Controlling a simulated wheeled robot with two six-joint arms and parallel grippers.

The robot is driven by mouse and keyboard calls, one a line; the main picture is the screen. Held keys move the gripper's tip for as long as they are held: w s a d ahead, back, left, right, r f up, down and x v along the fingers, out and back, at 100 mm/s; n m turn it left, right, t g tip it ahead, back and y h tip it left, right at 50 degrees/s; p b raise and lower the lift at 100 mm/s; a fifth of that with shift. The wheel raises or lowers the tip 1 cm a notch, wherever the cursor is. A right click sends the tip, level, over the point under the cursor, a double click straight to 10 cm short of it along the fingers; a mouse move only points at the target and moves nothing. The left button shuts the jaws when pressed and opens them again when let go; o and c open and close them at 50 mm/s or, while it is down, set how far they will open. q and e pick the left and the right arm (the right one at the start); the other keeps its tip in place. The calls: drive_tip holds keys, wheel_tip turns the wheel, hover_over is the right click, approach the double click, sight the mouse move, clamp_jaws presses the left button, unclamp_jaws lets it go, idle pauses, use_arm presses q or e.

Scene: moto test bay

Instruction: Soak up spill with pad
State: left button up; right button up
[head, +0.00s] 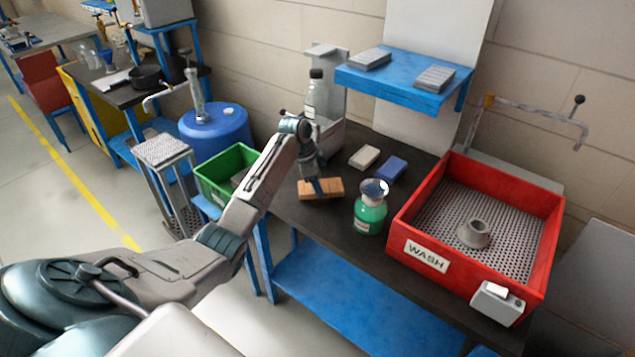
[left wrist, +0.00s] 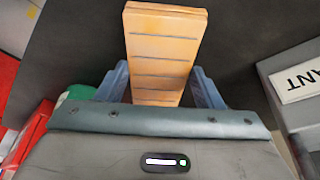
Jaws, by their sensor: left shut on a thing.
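An orange ribbed pad (head: 333,189) is at the dark bench top (head: 340,235), near its left end. My left gripper (head: 317,186) points down over the pad and is shut on it. The left wrist view shows the orange pad (left wrist: 163,45) between the two blue fingers (left wrist: 160,88). I cannot tell whether the pad rests on the bench or hangs just above it. A white pad (head: 364,157) and a blue pad (head: 391,168) lie behind it to the right. I cannot make out a spill. My right gripper is not in view.
A green-filled flask (head: 370,212) stands right of the orange pad. The red WASH tray (head: 407,229) holds a grey part (head: 474,233). A clear bottle (head: 316,98) stands behind my gripper, and a green bin (head: 211,191) is left. A blue shelf (head: 392,88) overhangs the back.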

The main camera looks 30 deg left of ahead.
use_arm(q)
drive_tip(key=shift+r+p, duration=3)
drive_tip(key=shift+r, duration=0.6)
drive_tip(key=shift+f, duration=0.1)
drive_tip(key=shift+a, duration=0.6)
drive_tip(key=a+b, duration=0.3)
drive_tip(key=a, duration=0.9)
drive_tip(key=shift+d, duration=0.1)
